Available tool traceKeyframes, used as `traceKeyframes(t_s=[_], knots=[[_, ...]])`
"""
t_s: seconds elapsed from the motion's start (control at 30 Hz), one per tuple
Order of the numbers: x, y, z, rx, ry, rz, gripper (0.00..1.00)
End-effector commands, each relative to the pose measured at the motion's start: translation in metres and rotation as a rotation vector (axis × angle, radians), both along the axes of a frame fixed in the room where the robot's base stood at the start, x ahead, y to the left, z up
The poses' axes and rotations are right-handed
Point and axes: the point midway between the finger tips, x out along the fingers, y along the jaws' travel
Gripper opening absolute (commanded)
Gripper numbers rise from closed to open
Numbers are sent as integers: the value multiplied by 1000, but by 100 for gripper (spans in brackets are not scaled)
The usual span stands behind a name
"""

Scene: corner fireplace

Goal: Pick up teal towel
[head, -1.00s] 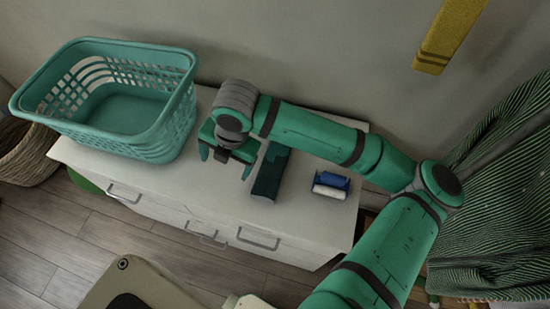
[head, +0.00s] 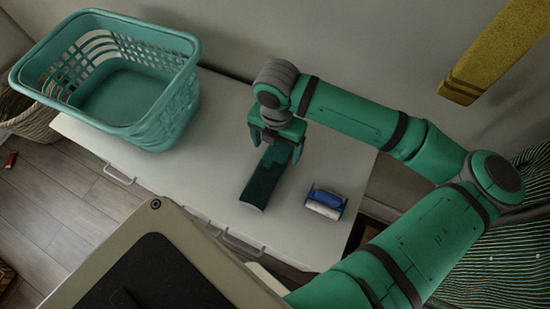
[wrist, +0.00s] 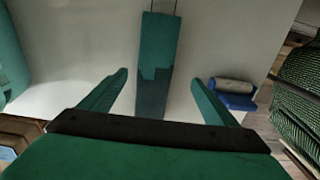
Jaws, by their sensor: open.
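The teal towel (head: 262,184) is a dark, narrow folded strip lying on the white dresser top (head: 205,165). In the wrist view the towel (wrist: 157,60) runs away from me, centred between the fingers, with a shadow on its near part. My gripper (head: 276,152) is open and hangs over the towel's far end, which it partly hides in the head view. In the wrist view my gripper's fingers (wrist: 160,80) stand on either side of the towel with gaps. They hold nothing.
A teal laundry basket (head: 128,85) stands at the dresser's left end. A blue and white roller-like item (head: 325,202) lies right of the towel. A wall is behind, with a yellow hanging (head: 495,55). Striped dark cloth (head: 490,260) hangs at the right.

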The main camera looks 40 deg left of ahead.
Motion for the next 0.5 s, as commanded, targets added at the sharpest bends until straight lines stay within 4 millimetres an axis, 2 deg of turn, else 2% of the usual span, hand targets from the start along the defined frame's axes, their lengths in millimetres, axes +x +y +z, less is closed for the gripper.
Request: traceKeyframes(t_s=[0.1,0.37,0.5], knots=[[-2,2,-16,1,2,5,82],[-2,2,-33,1,0,2,82],[-5,3,-53,1,1,-1,82]])
